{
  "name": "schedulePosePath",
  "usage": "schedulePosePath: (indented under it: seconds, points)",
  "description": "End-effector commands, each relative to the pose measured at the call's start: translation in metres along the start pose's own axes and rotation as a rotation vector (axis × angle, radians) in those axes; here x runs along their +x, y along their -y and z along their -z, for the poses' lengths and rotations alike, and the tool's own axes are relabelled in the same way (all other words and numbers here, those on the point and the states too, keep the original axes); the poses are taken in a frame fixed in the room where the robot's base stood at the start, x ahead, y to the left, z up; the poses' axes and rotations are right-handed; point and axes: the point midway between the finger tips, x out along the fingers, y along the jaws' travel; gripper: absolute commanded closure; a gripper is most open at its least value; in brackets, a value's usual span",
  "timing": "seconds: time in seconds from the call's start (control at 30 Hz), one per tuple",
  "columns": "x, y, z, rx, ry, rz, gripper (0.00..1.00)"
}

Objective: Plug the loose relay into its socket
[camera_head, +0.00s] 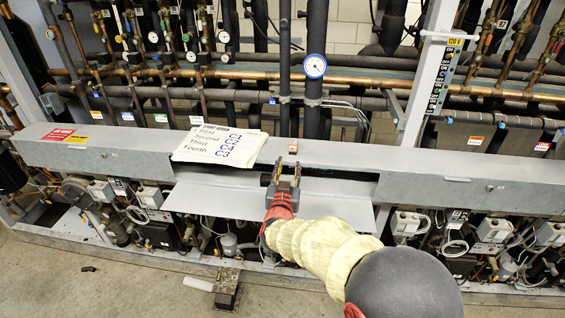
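My gripper (287,170) is over the open section of the long grey beam (330,157), above a tilted grey panel (225,201). Its two dark fingers stand apart with a gap between them, and I see nothing held there. A small reddish-brown block (293,146) shows on the beam just beyond the fingertips. It may be the loose relay, but it is too small to tell. I cannot make out the relay socket; the inside of the open section is partly hidden by my gripper and the panel.
A paper sheet stack (220,146) lies on the beam left of my gripper. Copper and dark pipes (390,80) with a round gauge (315,66) stand behind. Compressor parts and wiring (490,230) crowd below the beam. A small metal stand (228,290) is on the floor.

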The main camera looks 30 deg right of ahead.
Motion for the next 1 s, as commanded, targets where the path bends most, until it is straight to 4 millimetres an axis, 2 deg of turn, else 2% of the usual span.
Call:
schedulePosePath:
  seconds: [0.1,0.27,0.8,1.0]
  points:
    - [0.001,-0.004,0.009,-0.023,-0.035,-0.016,0.67]
    - [0.012,-0.004,0.008,-0.029,-0.032,-0.015,0.67]
    - [0.087,-0.005,0.009,-0.028,-0.031,-0.014,0.67]
    - [0.104,-0.004,0.010,-0.029,-0.031,-0.012,0.67]
